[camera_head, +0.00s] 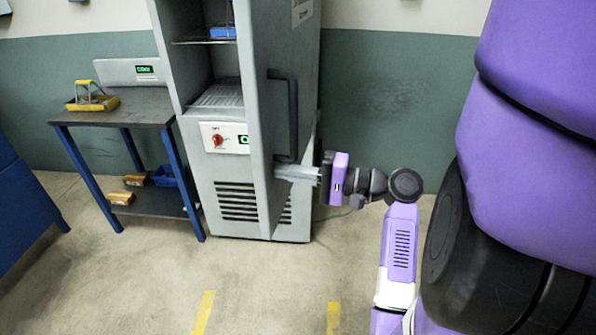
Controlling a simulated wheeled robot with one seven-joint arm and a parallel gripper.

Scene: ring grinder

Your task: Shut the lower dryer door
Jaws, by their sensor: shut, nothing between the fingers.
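The grey dryer (232,165) stands against the back wall, left of centre. Its door (262,130) stands open, swung out toward me on the right side of the cabinet, so shelves show inside. A long black vertical handle (292,120) is on the door's outer face. My gripper (282,172) is shut and empty, pointing left at the door's outer face just below the handle. Its fingertips look close against the door; whether they touch it I cannot tell. The door's hinge side is partly hidden behind the door and my gripper.
A dark table (130,112) with blue legs stands left of the dryer, bearing a yellow tool carrier (92,103). A red knob (217,140) is on the dryer's front panel. A blue cabinet (22,215) is at the far left. The floor in front is clear.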

